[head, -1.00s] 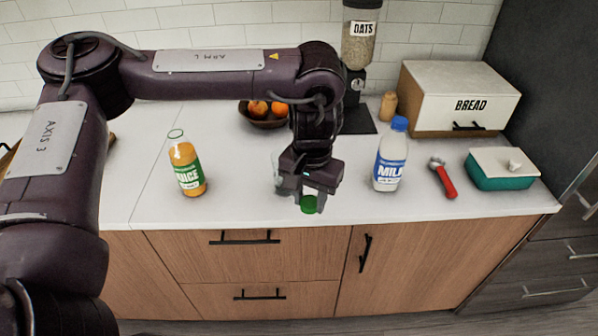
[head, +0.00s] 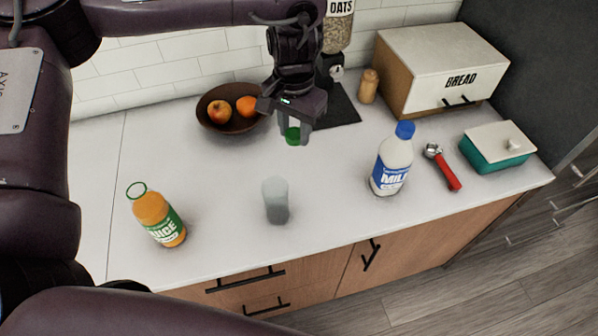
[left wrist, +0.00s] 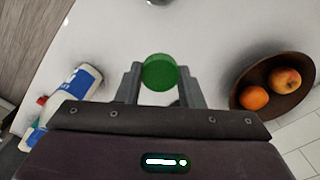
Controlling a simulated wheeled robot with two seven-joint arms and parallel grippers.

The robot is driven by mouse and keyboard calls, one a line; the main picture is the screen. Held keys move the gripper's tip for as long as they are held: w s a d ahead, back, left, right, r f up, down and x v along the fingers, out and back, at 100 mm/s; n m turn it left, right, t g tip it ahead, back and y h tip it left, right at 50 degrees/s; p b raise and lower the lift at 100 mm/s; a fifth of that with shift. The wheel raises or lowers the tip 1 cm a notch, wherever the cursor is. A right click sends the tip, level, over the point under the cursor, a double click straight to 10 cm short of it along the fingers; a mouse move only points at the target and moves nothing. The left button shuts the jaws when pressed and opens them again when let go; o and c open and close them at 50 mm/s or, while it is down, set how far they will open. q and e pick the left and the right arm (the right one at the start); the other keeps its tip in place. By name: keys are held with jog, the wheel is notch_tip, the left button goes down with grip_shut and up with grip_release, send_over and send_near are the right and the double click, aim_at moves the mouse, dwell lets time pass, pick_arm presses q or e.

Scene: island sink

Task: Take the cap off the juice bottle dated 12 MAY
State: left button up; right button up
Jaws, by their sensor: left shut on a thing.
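The orange juice bottle (head: 160,217) with a green and white label stands upright at the left of the counter in the head view. Its top shows a green rim and no cap on it. The date on its label is too small to read. My left gripper (head: 295,136) is shut on a green cap (head: 292,136), held above the counter, well right of and behind the bottle. In the left wrist view the green cap (left wrist: 160,72) sits between the two fingertips. My right gripper is not in view.
A grey translucent cup (head: 276,202) stands mid-counter. A milk bottle (head: 392,160), red-handled tool (head: 443,168), teal box (head: 497,148) and bread box (head: 440,70) are to the right. A fruit bowl (head: 228,122) and oats dispenser (head: 335,45) stand behind. The counter between juice and cup is clear.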

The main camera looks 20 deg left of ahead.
pick_arm(q)
notch_tip(320, 180, down, 4)
jog(key=s+a, duration=0.1)
jog(key=s, duration=0.1)
jog(key=b, duration=0.1)
send_over(290, 194)
notch_tip(290, 194, down, 9)
jog(key=shift+w+d+r, duration=0.1)
jog(key=shift+f, duration=0.9)
jog(key=shift+f+b, duration=0.3)
notch_tip(290, 194, down, 3)
jog(key=shift+f+b, duration=0.1)
jog(key=shift+b, duration=0.3)
jog(key=shift+f, duration=0.1)
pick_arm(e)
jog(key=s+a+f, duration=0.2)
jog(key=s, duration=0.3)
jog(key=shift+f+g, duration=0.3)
pick_arm(q)
jog(key=shift+f, duration=0.1)
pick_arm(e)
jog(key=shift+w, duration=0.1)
